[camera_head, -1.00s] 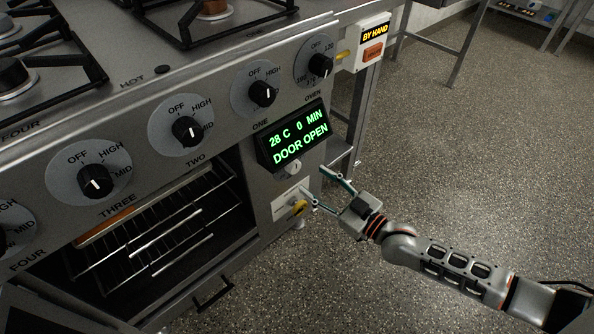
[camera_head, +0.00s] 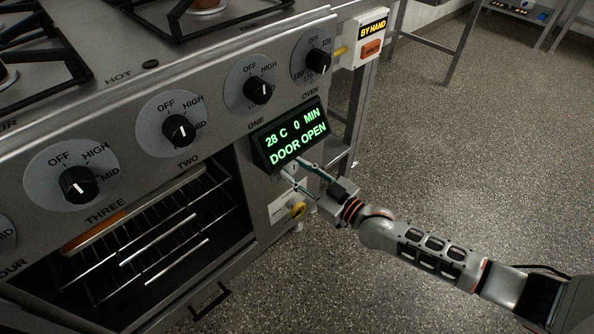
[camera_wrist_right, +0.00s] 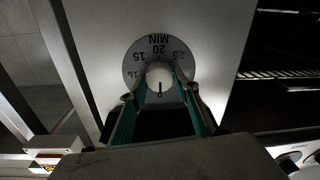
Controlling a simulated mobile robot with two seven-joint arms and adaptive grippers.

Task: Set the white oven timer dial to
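The white oven timer dial (camera_head: 292,168) sits on the oven front just below the green display, partly hidden by my right gripper (camera_head: 291,167). In the right wrist view the white knob (camera_wrist_right: 160,75) stands on a grey disc with MIN, 15 and 20 printed upside down in the picture. The knob's dark mark points down, on the side away from the 20. The two teal fingers of my right gripper (camera_wrist_right: 162,88) lie on either side of the knob; I cannot tell whether they touch it. My left gripper is not in view.
The display (camera_head: 291,136) reads 28 C, 0 MIN, DOOR OPEN. Below it is a label with a yellow knob (camera_head: 297,209). Several black burner knobs line the panel, with the oven knob (camera_head: 318,61) at right. The open oven with wire racks (camera_head: 160,240) is at left. Floor at right is clear.

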